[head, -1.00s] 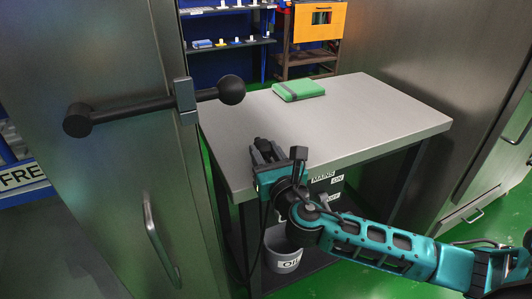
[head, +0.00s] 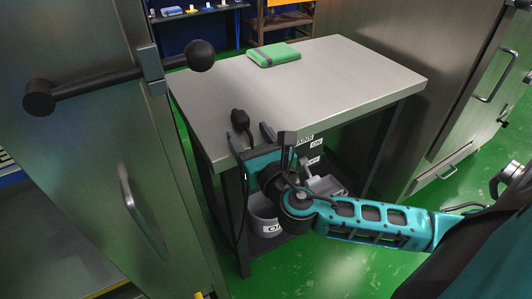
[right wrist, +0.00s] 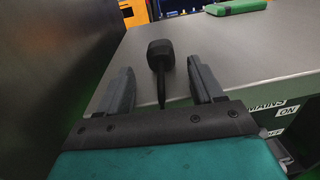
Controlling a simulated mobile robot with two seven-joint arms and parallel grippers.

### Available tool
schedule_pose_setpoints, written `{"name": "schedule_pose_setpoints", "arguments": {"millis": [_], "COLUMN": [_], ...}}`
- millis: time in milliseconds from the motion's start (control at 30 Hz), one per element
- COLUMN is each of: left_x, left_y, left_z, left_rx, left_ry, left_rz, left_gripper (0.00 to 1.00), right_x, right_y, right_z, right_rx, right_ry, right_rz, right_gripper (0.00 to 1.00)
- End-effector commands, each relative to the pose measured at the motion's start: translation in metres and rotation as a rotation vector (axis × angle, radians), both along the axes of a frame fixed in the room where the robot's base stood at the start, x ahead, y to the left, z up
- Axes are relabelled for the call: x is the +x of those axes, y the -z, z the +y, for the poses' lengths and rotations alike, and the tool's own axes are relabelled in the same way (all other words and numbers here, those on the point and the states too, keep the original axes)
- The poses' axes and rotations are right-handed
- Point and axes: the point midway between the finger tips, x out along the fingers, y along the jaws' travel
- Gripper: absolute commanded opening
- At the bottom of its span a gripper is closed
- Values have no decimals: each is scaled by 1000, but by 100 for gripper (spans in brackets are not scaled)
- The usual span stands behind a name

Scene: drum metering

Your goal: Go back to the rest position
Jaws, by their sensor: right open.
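My right gripper (head: 252,138) is open and empty at the front edge of the grey table (head: 330,85). A black lever with a blocky knob (head: 240,118) stands just ahead of it. In the right wrist view the knob (right wrist: 160,56) and its thin stem show between the two spread fingers, with a gap to each side. Whether the stem touches the gripper's palm I cannot tell. The right arm reaches in from the lower right. My left gripper is not in view.
A green case (head: 273,54) lies at the table's back. A grey door (head: 95,150) with a black ball-ended bar (head: 105,80) stands close on the left. A bucket (head: 265,222) is below the table. "MAINS ON" labels (head: 316,144) sit under its edge. Green floor lies open at lower right.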

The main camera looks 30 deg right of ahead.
Motion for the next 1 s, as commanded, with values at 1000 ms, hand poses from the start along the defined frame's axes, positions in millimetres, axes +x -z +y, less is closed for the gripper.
{"name": "schedule_pose_setpoints", "arguments": {"millis": [1000], "left_x": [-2], "left_y": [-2], "left_z": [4], "left_rx": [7], "left_ry": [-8], "left_rz": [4], "left_gripper": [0], "right_x": [-85], "right_y": [39], "right_z": [18], "right_rx": [433], "right_ry": [34], "right_rz": [123], "right_gripper": [66]}}
